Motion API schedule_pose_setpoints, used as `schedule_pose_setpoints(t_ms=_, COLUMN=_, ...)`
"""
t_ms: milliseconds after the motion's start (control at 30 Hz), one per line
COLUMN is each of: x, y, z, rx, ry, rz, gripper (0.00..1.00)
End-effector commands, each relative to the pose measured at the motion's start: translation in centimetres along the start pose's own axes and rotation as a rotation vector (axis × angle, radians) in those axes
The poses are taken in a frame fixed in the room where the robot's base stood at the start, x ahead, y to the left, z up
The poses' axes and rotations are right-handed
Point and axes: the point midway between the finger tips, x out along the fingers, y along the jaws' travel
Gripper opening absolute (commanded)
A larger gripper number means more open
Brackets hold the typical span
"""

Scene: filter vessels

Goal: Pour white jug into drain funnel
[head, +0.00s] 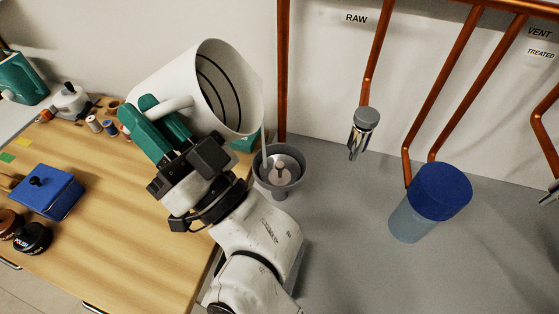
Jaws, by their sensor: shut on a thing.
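The white jug (172,82) is held up in the head view, tilted far over with its open mouth facing right. Dark curved lines show on its inner wall. My gripper (160,118), with green fingers, is shut on the jug's handle. A thin pale stream runs from the jug's lower lip down to the drain funnel (298,163). The grey funnel stands below and right of the jug, with a small upright post in its middle. The stream meets the funnel near its left inner side. How much is left in the jug is hidden.
A wooden bench (130,215) at left holds a blue lidded box (45,192), dark round tins (32,238) and spools. A blue-topped clear vessel (430,203) stands at right. A tap (363,130) and copper pipes (283,70) are by the wall. Grey surface between funnel and vessel is clear.

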Motion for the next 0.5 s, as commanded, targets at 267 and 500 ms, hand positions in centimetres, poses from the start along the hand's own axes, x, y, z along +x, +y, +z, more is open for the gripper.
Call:
schedule_pose_setpoints(t_ms=267, x=-0.01, y=-0.12, z=-0.52, rx=0.003, ry=0.018, rz=-0.003, gripper=0.0)
schedule_pose_setpoints(t_ms=500, x=-0.05, y=-0.14, z=-0.73, rx=0.006, ry=0.026, rz=-0.003, gripper=0.0)
